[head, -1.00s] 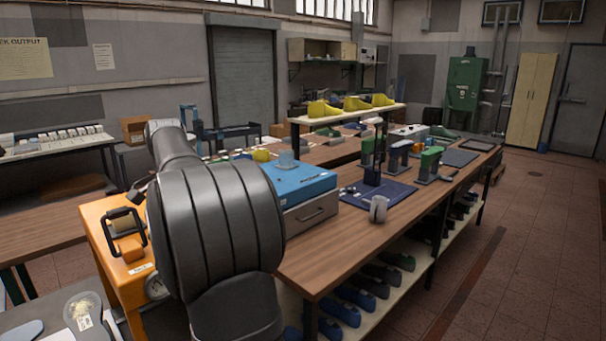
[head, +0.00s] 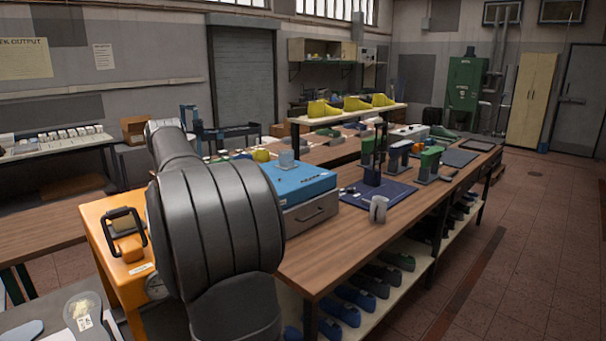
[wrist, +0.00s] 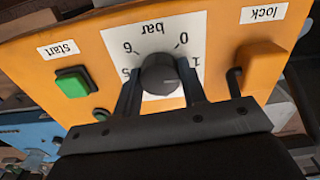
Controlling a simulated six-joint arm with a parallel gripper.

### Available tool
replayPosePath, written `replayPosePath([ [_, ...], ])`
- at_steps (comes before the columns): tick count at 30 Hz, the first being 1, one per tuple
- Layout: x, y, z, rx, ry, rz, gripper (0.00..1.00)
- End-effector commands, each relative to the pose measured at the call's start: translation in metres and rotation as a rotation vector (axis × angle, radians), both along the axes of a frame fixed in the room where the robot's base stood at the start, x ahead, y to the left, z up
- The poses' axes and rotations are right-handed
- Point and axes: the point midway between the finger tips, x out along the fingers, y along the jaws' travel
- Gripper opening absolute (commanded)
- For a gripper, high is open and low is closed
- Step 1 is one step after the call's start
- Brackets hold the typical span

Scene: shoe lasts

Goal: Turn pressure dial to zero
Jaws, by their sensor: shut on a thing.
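The pressure dial (wrist: 160,73) is a dark round knob on an orange panel (wrist: 100,60). It sits on a white scale plate (wrist: 150,32) that appears upside down, with "bar", "6" and "0" readable. Other scale marks are partly covered by the fingers. A faint light mark on the knob's face points roughly right in the wrist view, not clearly at the 0. My gripper (wrist: 160,78) is shut on the dial, one finger on each side. In the head view my arm hides the dial and my gripper; part of the orange machine (head: 98,215) shows beside it.
A green start button (wrist: 73,82) is left of the dial and an orange lock lever (wrist: 262,62) right of it, close to the fingers.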

Motion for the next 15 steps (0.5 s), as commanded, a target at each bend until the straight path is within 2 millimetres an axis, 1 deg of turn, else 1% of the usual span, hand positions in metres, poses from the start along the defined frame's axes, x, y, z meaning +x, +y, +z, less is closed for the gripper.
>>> replayPosePath([
  [6,0.0000,0.0000,0.0006,0.001,-0.001,0.241,0.24],
  [9,0.0000,0.0000,0.0007,0.001,-0.001,0.328,0.24],
  [12,0.0001,0.0001,0.0007,0.000,-0.001,0.374,0.24],
  [15,0.0001,0.0001,0.0007,0.000,-0.001,0.384,0.24],
])
